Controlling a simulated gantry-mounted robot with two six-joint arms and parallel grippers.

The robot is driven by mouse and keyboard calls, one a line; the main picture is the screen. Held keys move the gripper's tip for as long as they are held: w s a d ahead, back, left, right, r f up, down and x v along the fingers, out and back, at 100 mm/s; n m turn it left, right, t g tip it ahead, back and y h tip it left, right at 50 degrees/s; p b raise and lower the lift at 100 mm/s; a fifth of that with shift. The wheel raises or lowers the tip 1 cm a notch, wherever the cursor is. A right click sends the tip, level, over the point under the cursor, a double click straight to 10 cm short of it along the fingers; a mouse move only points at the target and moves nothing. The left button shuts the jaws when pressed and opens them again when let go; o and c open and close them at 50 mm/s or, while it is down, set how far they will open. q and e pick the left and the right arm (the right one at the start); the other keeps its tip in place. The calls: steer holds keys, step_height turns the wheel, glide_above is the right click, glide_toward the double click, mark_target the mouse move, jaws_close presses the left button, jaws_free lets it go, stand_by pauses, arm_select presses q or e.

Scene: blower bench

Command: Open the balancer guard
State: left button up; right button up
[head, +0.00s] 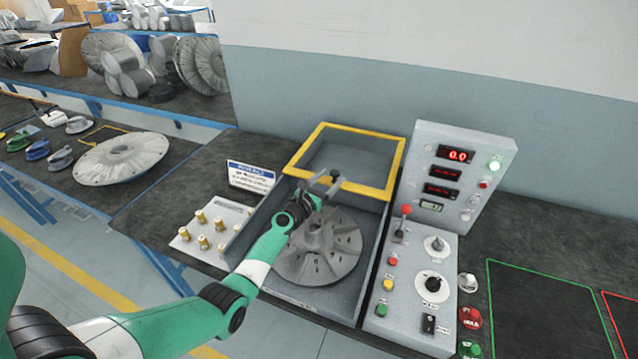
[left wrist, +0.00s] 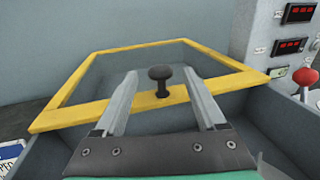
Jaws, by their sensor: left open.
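The balancer guard (head: 394,170) is a clear panel in a yellow frame, standing tilted up at the back of the grey balancer box. It also shows in the left wrist view (left wrist: 90,112). A black knob (left wrist: 160,75) stands on the frame's near bar. My left gripper (head: 327,182) is open at this near bar. In the left wrist view its two fingers (left wrist: 160,92) lie on either side of the knob, and I see gaps between them and it. A grey bladed disc (head: 325,250) sits in the box below. My right gripper is not in view.
A control panel (head: 420,270) with a red-knobbed lever (head: 405,211) stands right of the box. A plate with brass pegs (head: 205,243) and a blue-white sign (head: 250,177) are at its left. A green-outlined area (head: 540,310) on the right is clear.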

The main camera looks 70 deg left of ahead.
arm_select(q)
steer(key=p+v, duration=0.2)
steer(key=v, duration=0.6)
steer(key=shift+p, duration=0.4)
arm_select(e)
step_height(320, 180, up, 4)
